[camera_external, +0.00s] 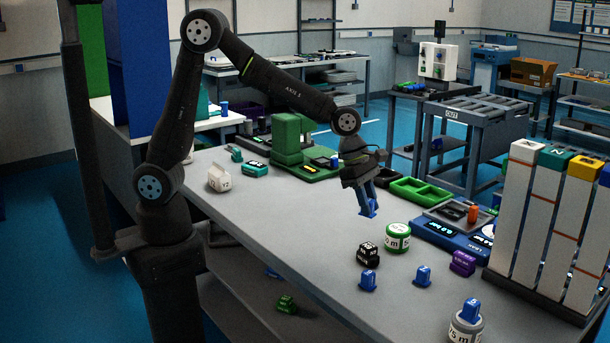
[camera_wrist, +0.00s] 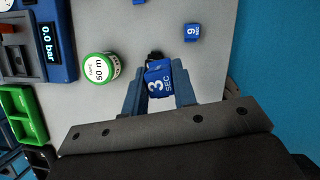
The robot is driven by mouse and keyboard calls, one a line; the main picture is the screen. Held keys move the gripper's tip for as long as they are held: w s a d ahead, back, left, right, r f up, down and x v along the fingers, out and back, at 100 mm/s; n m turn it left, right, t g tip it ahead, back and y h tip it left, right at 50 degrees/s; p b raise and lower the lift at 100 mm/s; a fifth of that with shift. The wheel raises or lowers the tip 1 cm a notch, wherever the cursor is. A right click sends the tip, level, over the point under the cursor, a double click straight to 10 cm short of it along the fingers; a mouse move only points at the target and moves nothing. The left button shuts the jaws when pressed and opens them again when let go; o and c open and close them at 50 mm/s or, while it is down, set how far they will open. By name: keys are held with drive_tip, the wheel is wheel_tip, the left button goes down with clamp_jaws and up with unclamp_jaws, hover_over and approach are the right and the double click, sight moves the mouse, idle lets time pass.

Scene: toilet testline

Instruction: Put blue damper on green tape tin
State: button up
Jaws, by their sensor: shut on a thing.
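A blue damper (camera_external: 369,211) is between the fingers of my gripper (camera_external: 367,203), held above the grey table. In the wrist view the blue damper (camera_wrist: 159,80) shows a white "3 SEC", and my gripper (camera_wrist: 160,88) is shut on its sides. The green tape tin (camera_external: 397,237), white with a green rim, stands upright on the table, right of and below the gripper in the external view. In the wrist view the green tape tin (camera_wrist: 100,67) lies left of the damper, its "50 m" label facing up. Nothing is on its top.
A black block (camera_external: 368,253) and two more blue dampers (camera_external: 369,280) (camera_external: 422,276) stand near the tin. A purple block (camera_external: 463,263) and a blue gauge unit (camera_external: 450,238) are to the right. Another blue damper (camera_external: 471,310) sits on a grey tin (camera_external: 465,331). Green trays (camera_external: 420,192) lie behind.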

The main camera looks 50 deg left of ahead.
drive_tip(key=w+d+r+n, duration=0.1)
drive_tip(key=w+d, duration=0.2)
drive_tip(key=w, duration=0.1)
hover_over(404, 229)
drive_tip(key=a, duration=0.1)
drive_tip(key=shift+n+t, duration=0.3)
drive_tip(key=shift+t, duration=0.1)
drive_tip(key=f, duration=0.6)
drive_tip(key=shift+s+a+f, duration=0.2)
drive_tip(key=shift+s, duration=0.2)
drive_tip(key=shift+f, duration=2)
drive_tip(key=shift+f, duration=0.1)
drive_tip(key=o, duration=1)
drive_tip(key=v, duration=1.2)
